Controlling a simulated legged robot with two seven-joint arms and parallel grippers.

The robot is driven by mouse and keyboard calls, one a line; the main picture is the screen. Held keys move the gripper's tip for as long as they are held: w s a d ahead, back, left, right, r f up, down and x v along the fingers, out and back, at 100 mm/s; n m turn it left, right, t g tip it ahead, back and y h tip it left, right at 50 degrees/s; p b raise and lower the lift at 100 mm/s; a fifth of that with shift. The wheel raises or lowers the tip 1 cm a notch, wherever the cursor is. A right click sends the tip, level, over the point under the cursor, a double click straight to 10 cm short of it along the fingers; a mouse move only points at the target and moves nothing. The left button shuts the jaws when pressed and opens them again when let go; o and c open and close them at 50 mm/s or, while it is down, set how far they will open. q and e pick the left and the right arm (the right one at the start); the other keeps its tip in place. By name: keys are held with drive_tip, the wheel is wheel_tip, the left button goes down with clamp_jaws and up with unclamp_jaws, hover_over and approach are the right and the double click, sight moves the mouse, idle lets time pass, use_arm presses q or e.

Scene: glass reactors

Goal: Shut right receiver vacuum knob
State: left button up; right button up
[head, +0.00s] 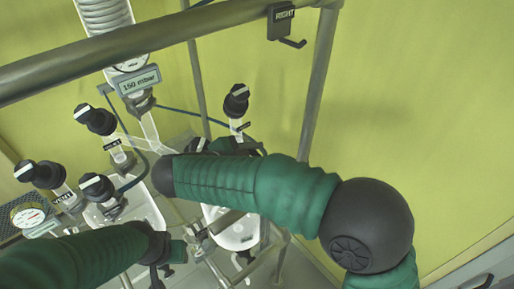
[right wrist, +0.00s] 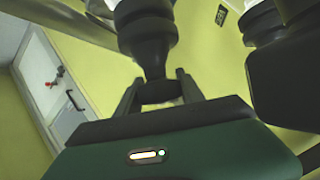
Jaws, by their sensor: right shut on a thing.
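In the right wrist view my right gripper (right wrist: 157,86) is shut on a black knob (right wrist: 150,40), with one finger on each side of its narrow neck. In the head view my green right arm (head: 250,188) crosses from the right and hides this gripper and most of what it holds. I cannot read a label on the held knob. My left arm (head: 75,262) comes in at the lower left; its gripper (head: 168,262) hangs low, and its finger opening is not clear. Other black knobs with white stripes (head: 237,100) (head: 95,118) stand uncovered on glass necks.
A metal rail (head: 150,42) crosses above the glassware. A "150 mbar" display (head: 139,81) hangs by a glass column. White-looking receiver vessels (head: 238,232) stand below. A second black part (right wrist: 295,80) is close beside the right gripper.

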drive_tip(key=shift+m, duration=0.3)
drive_tip(key=shift+s+f+g, duration=0.1)
drive_tip(key=shift+f+g, duration=0.05)
drive_tip(key=shift+g, duration=0.15)
drive_tip(key=o, duration=1.4)
drive_tip(key=shift+w+d, duration=0.1)
drive_tip(key=shift+w, duration=0.15)
